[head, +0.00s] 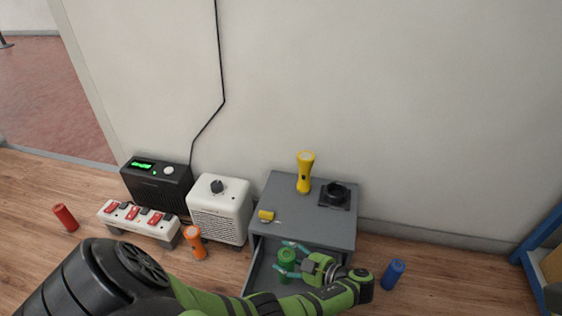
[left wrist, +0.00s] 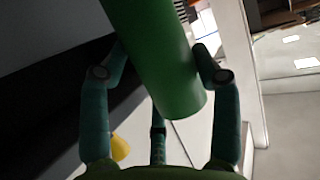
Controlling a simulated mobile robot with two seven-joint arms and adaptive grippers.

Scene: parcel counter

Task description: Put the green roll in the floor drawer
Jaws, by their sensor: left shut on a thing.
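The green roll (head: 287,257) is held by my left gripper (head: 290,258), whose fingers close around it. In the left wrist view the green roll (left wrist: 165,55) fills the upper middle, between the fingers of the left gripper (left wrist: 160,85). The floor drawer (head: 262,268) is pulled out from the grey cabinet (head: 310,218). In the head view the roll shows over the open drawer; I cannot tell whether it touches the drawer floor. My left forearm covers the front part of the drawer. My right gripper is not in view.
A yellow torch (head: 305,172) and a black holder (head: 336,195) stand on the cabinet. A blue roll (head: 393,274) stands to its right. A white heater (head: 220,209), an orange torch (head: 194,242), a power strip (head: 138,221) and a red roll (head: 65,217) are to its left.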

